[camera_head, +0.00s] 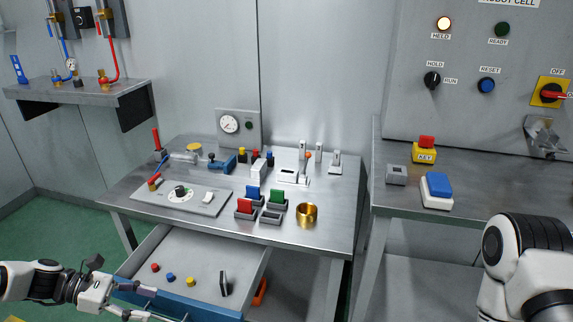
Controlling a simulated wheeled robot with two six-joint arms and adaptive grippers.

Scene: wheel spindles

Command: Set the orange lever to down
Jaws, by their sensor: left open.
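A small orange tip (309,155) shows among the upright pale levers at the back right of the steel workbench (335,215). It looks like the end of the orange lever; it sits lower than the pale levers beside it. It is too small to tell its exact position. My left gripper (148,304) is open at the lower left, beside the open drawer's blue front, and far from the lever. Its fingers appear empty. My right arm shows at the lower right, but its gripper is out of view.
An open drawer (205,262) juts out below the bench, holding several small coloured pieces. On the bench stand red, blue and green blocks (277,197), a brass cup (307,214), a dial panel (183,197) and a gauge box (238,127). A second bench (480,190) stands at right.

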